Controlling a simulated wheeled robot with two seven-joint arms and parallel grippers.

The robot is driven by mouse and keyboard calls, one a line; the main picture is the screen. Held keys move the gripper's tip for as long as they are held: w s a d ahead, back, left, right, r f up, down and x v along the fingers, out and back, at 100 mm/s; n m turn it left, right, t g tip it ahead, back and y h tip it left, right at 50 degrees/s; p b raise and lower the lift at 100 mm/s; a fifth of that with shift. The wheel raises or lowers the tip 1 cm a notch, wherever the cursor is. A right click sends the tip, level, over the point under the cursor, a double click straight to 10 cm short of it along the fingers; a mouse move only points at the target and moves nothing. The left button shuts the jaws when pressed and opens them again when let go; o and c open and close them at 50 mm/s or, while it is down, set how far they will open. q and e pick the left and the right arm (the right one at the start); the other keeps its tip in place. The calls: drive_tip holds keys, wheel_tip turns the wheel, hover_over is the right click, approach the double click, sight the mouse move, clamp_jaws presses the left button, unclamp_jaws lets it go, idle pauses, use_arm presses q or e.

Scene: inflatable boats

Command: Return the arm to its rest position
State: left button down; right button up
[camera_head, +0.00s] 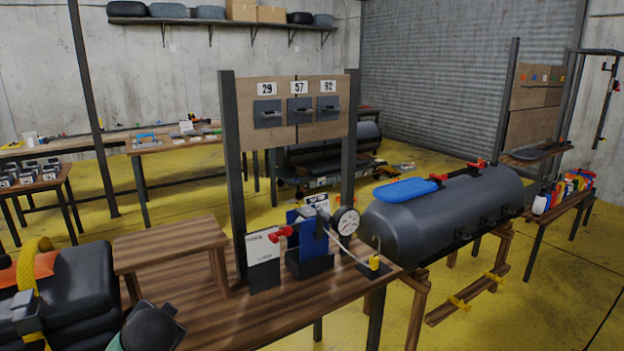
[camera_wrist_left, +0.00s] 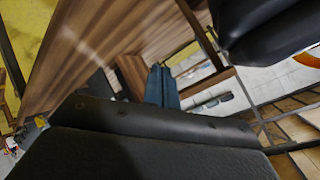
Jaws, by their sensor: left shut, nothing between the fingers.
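My left gripper (camera_wrist_left: 160,72) shows in the left wrist view as two dark teal fingers side by side, shut with nothing between them. The wooden workbench (camera_wrist_left: 95,45) lies beyond it in that view, strongly tilted. In the head view, a dark rounded part of my own arm shows at the bottom edge, in front of the workbench (camera_head: 215,322). The left fingers are not clearly visible there. My right gripper is in neither view.
A small wooden stand (camera_head: 170,243), a blue device (camera_head: 307,240) and a dial gauge (camera_head: 346,222) occupy the workbench. A black folded bundle (camera_head: 80,290) sits at left. A grey inflatable tube (camera_head: 440,215) stands at right. Yellow floor (camera_head: 500,330) is open at front right.

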use_arm(q)
drive_tip(key=s+d+f+n+g+h, duration=0.1)
drive_tip(key=s+d+f+g+h, duration=0.1)
drive_tip(key=s+d+f, duration=0.3)
drive_tip(key=s+d+f+n+g+h, duration=0.1)
drive_tip(key=s+d+f, duration=0.5)
drive_tip(key=s+f, duration=0.7)
drive_tip(key=s+d+f+g+h, duration=0.2)
drive_tip(key=s+d+f+g, duration=0.3)
drive_tip(key=s+f, duration=0.5)
drive_tip(key=s+d, duration=0.1)
drive_tip(key=s, duration=0.5)
drive_tip(key=shift+n+h, duration=0.4)
